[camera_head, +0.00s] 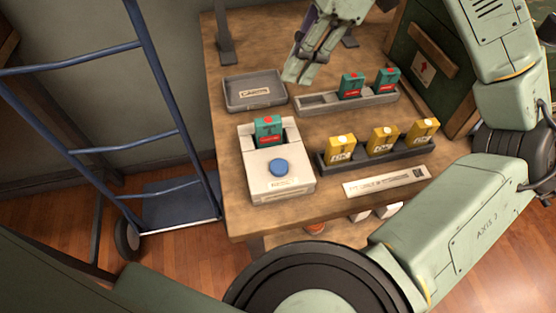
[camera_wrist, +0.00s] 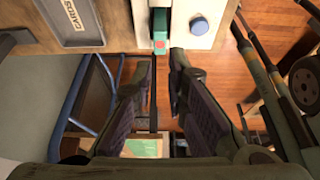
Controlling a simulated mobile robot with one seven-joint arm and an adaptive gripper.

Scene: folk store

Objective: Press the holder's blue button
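The holder (camera_head: 277,186) is a white box on the wooden table, with a round blue button (camera_head: 278,168) on its top front. A teal carton (camera_head: 268,129) stands in the slot behind the button. My gripper (camera_head: 299,74) is over the back of the table, behind and above the holder. In the wrist view, the button (camera_wrist: 199,25) and the teal carton (camera_wrist: 159,30) show at the top, beyond the fingertips. My gripper (camera_wrist: 164,58) has a narrow gap between its fingers and holds nothing.
A grey tray (camera_head: 254,105) lies behind the holder. A grey rack (camera_head: 318,104) holds teal cartons at the back. A dark rack (camera_head: 358,161) holds yellow cartons to the right. A label strip (camera_head: 386,181) lies in front of it. A blue hand truck (camera_head: 169,190) stands left of the table.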

